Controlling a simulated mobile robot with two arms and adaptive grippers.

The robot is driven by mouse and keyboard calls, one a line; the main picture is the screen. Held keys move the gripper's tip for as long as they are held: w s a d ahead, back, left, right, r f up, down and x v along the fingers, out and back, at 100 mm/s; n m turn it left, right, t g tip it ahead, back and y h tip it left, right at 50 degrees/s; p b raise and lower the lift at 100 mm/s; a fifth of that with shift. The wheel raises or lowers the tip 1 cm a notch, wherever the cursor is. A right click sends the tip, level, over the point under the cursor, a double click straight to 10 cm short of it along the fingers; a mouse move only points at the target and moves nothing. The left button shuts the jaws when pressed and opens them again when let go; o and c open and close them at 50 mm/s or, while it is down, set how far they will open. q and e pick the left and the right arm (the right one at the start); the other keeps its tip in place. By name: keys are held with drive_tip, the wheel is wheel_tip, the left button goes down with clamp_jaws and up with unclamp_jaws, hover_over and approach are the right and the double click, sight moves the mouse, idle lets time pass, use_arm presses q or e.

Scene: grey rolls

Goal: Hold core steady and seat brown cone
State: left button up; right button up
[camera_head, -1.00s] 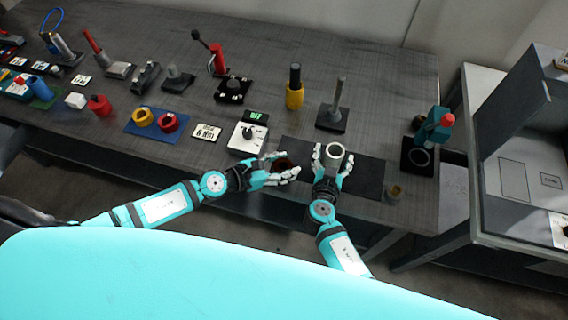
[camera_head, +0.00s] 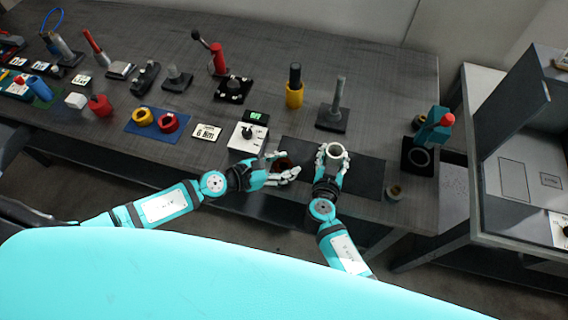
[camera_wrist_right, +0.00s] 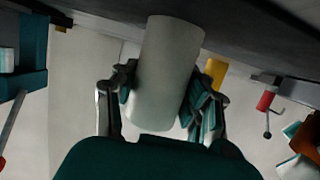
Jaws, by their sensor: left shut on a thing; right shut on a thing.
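The core (camera_head: 334,152) is a pale grey, hollow, upright roll above the dark mat at the front of the table. My right gripper (camera_head: 333,161) is shut around its sides. In the right wrist view the core (camera_wrist_right: 166,75) fills the middle, between the fingers of the right gripper (camera_wrist_right: 163,103). The brown cone (camera_head: 283,164) looks like a small dark brown piece, left of the core and apart from it. My left gripper (camera_head: 282,172) is shut on it, and its fingers partly hide it.
The dark mat (camera_head: 368,172) has free room right of the core. A small brownish cup-like piece (camera_head: 394,192) stands near the front edge. A white dial box (camera_head: 247,137) is close to the left hand. A grey post on a base (camera_head: 334,118) and a yellow cylinder (camera_head: 295,94) stand behind.

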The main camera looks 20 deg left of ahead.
use_arm(q)
drive_tip(key=shift+w+r, duration=0.1)
drive_tip(key=w+d+r, duration=0.3)
drive_tip(key=d+r, duration=0.3)
drive_tip(key=r, duration=0.1)
drive_tip(key=w+d+r, duration=0.4)
drive_tip(key=d+r, duration=0.2)
drive_tip(key=shift+d+r+m+g+h, duration=0.3)
drive_tip(key=shift+r+m+h, duration=0.1)
drive_tip(key=shift+f, duration=0.15)
drive_tip(key=shift+f, duration=2.8)
drive_tip(key=shift+f, duration=0.15)
drive_tip(key=shift+f, duration=0.7)
drive_tip(key=o, duration=1.5)
drive_tip(key=shift+f, duration=0.2)
